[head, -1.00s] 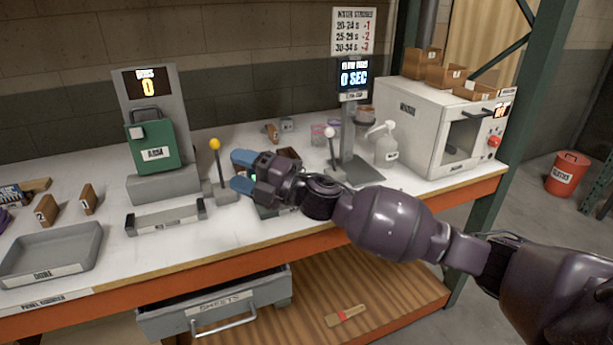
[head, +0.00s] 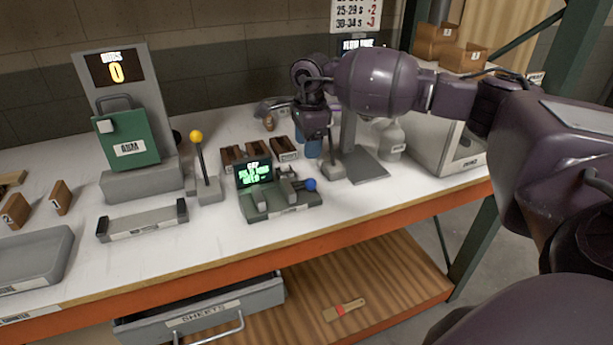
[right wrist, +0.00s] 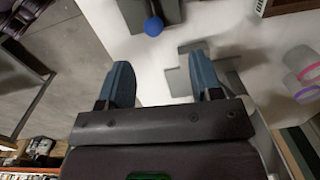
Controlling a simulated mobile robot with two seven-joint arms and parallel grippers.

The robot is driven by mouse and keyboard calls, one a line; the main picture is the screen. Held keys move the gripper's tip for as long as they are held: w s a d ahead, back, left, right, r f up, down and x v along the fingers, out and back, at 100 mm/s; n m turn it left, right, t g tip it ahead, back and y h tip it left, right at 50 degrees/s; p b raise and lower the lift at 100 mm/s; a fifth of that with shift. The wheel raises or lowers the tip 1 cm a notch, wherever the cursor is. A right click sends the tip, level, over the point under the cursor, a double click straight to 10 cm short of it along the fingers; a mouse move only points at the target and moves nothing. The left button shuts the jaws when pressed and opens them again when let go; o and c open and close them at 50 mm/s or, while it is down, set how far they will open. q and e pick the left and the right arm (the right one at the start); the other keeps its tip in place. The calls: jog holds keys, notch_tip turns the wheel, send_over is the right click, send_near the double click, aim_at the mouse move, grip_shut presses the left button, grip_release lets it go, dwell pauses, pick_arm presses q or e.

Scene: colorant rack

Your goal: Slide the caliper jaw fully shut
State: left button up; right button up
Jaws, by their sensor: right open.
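The caliper (head: 282,208) is a grey bench gauge with a dark screen (head: 254,170) showing green text, headed "GAP"; the rest is too small to read surely. Two grey upright blocks stand apart on its base. A blue ball knob (head: 310,185) sits at its right end. The knob also shows in the right wrist view (right wrist: 153,26), beyond my fingertips. My right gripper (head: 309,149) points down behind and above the knob, apart from it. In the right wrist view its blue fingers (right wrist: 160,76) are spread with nothing between them. My left gripper is out of view.
A yellow-knobbed lever (head: 203,170) stands left of the caliper. A grey stand (head: 360,165) is close on the right, with a pump bottle (head: 391,140) beyond. Small wooden blocks (head: 284,148) lie behind the caliper. The table in front is clear.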

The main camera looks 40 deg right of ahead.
aim_at(288, 186)
jog(key=shift+n+g, duration=0.3)
jog(key=shift+n, duration=0.1)
jog(key=f, duration=0.7)
jog(key=s+f, duration=0.1)
jog(key=f, duration=0.2)
jog(key=shift+f, duration=0.35)
jog(key=shift+d, duration=0.1)
grip_shut()
jog(key=shift+w+a+b, duration=0.15)
jog(key=shift+w+a, duration=0.1)
jog(key=shift+a, duration=0.7)
jog(key=shift+w+a+b, duration=0.15)
jog(key=shift+w+a, duration=0.05)
jog(key=shift+a, duration=0.8)
jog(key=shift+w+a+b, duration=0.15)
jog(key=shift+w+a, duration=0.1)
jog(key=shift+a, duration=0.7)
